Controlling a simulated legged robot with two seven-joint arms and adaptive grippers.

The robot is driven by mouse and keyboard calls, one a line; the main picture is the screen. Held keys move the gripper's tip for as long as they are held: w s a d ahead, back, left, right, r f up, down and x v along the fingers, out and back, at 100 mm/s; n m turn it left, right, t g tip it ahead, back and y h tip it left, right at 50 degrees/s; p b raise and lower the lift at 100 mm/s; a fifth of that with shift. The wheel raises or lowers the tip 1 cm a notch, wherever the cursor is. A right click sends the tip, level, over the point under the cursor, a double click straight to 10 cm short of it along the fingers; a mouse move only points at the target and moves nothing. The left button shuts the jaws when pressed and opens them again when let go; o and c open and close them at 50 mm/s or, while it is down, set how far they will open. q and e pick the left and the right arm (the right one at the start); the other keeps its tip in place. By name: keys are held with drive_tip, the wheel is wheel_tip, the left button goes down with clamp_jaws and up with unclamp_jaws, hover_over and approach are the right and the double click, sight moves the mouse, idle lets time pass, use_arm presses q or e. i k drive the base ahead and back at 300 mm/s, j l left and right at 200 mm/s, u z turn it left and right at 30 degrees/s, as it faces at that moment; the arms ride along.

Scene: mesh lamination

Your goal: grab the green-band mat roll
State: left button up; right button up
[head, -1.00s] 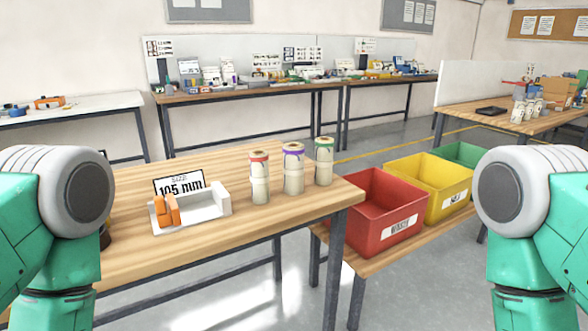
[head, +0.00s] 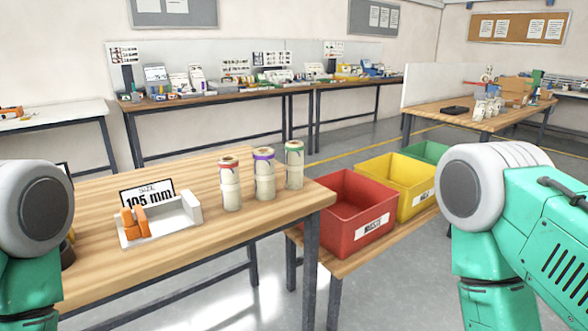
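The green-band mat roll (head: 294,168) stands upright on the wooden table, near its right end. It is a pale cylinder with a green band near the top. The purple-band roll (head: 264,178) and the red-band roll (head: 230,187) stand upright to its left, apart from it. My two teal arms show at the left and right edges of the head view. Neither gripper is in the picture, and nothing of mine touches the rolls.
A white holder with orange parts (head: 158,222) and a "105 mm" sign (head: 146,195) are left of the rolls. Red (head: 354,222), yellow (head: 404,190) and green (head: 428,153) bins stand on a lower bench to the right. The wooden table's (head: 190,258) front is clear.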

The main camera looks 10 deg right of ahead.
sight(295, 164)
drive_tip(key=i+l+u, duration=0.1)
drive_tip(key=i+l, duration=0.45)
drive_tip(key=l, duration=0.15)
drive_tip(key=i+l+u, duration=0.15)
drive_tip(key=l, duration=0.25)
drive_tip(key=i, duration=0.1)
